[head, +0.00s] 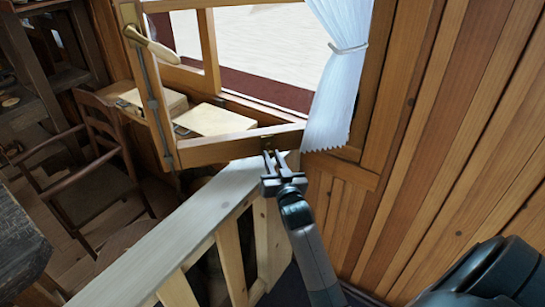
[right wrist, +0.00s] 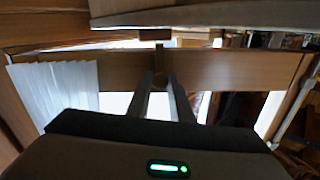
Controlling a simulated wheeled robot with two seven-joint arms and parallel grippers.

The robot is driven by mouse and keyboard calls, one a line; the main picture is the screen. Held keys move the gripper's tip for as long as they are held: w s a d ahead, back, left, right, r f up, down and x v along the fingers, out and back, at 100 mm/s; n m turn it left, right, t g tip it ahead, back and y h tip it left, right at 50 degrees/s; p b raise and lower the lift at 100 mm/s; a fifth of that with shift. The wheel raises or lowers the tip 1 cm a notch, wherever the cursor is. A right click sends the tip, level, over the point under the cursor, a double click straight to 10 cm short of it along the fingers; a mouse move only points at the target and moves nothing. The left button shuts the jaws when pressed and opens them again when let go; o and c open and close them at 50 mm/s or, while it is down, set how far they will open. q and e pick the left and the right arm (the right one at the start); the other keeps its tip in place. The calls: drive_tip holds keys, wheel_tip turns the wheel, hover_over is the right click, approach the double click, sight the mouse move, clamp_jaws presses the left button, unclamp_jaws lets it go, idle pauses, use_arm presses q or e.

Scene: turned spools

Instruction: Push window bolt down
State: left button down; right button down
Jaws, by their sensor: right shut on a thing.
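The open wooden window sash (head: 215,151) stands swung into the room, its lower rail level with my right gripper. The window bolt (right wrist: 159,60) shows in the right wrist view as a narrow brass-coloured upright piece with a small round knob at its lower end, against the wooden rail (right wrist: 120,70). My right gripper (head: 272,158) is at the rail's right part in the head view. Its two fingers (right wrist: 160,84) are closed in on the bolt's knob and partly hide it. My left gripper is in neither view.
A wooden railing (head: 180,235) runs below the sash, close to my right gripper. A pale curtain (head: 338,70) hangs just right of it. A long handle (head: 150,44) juts from the sash's left stile. A wooden chair (head: 95,165) and dark table (head: 20,240) stand left.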

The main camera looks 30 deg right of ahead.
drive_tip(key=shift+f, duration=0.5)
drive_tip(key=c, duration=1.6)
unclamp_jaws()
drive_tip(key=shift+o, duration=0.2)
drive_tip(key=shift+s, duration=0.15)
drive_tip(key=b+v, duration=0.4)
drive_tip(key=v, duration=1.3)
drive_tip(key=shift+a, duration=0.15)
